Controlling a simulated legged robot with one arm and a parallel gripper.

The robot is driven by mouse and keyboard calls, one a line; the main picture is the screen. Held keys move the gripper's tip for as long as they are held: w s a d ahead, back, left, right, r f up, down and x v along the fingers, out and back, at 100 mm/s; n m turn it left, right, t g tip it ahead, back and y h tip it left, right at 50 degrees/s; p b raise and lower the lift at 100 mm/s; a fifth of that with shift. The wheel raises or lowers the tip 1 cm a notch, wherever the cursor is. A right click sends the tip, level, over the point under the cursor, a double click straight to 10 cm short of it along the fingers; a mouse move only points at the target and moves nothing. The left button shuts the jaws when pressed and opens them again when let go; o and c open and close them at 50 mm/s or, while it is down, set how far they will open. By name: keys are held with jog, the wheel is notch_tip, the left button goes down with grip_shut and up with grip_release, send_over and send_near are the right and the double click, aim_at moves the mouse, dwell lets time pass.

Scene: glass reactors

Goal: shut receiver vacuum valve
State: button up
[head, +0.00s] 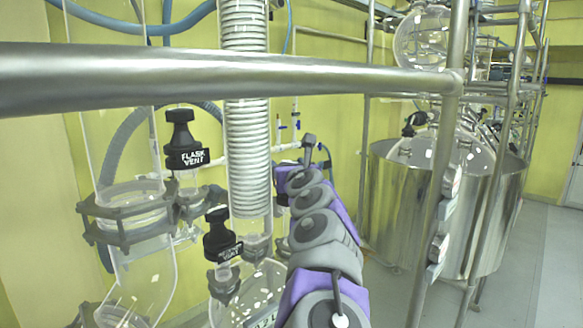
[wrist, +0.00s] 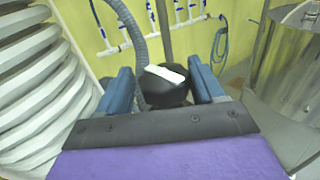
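In the wrist view a black valve knob (wrist: 165,90) with a white mark on top stands between the two blue fingers of my gripper (wrist: 162,75). The fingers are parted, one on each side of the knob and very close to it. I cannot tell whether they touch it. No lettering is readable on this knob, so I cannot confirm that it is the receiver vacuum valve. In the head view my arm reaches forward past the coiled glass column, and its own links hide the fingers and this knob.
A steel rail (head: 200,78) crosses the head view in front. A FLASK VENT knob (head: 183,140) and a lower black valve (head: 219,235) stand left of my arm. The ribbed column (head: 247,150) is close beside it. A steel vessel (head: 395,205) stands right, with clear floor beyond.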

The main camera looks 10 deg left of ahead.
jog(key=shift+a+f+n+g+y+b, duration=0.1)
jog(key=shift+f+n+g+y+b, duration=0.15)
jog(key=shift+n+y+b, duration=0.6)
jog(key=n+g+y, duration=0.1)
jog(key=n+g+y+b, duration=0.1)
jog(key=y, duration=0.1)
jog(key=shift+r, duration=0.25)
jog(key=shift+r+n+g+y+p, duration=0.2)
jog(key=shift+n+g+y+p, duration=0.7)
jog(key=shift+n+g+y, duration=0.4)
jog(key=n+g+y+p, duration=0.1)
jog(key=g+p, duration=0.2)
jog(key=p, duration=0.1)
jog(key=shift+n+y, duration=0.35)
jog(key=shift+f+g+p, duration=0.1)
jog(key=shift+g+p, duration=0.25)
jog(key=shift+p, duration=0.2)
jog(key=shift+f, duration=0.1)
jog(key=shift+w+f, duration=0.1)
jog(key=c, duration=0.7)
jog(key=shift+b, duration=0.3)
jog(key=shift+c, duration=0.2)
jog(key=shift+f+b, duration=0.15)
jog(key=shift+b, duration=0.3)
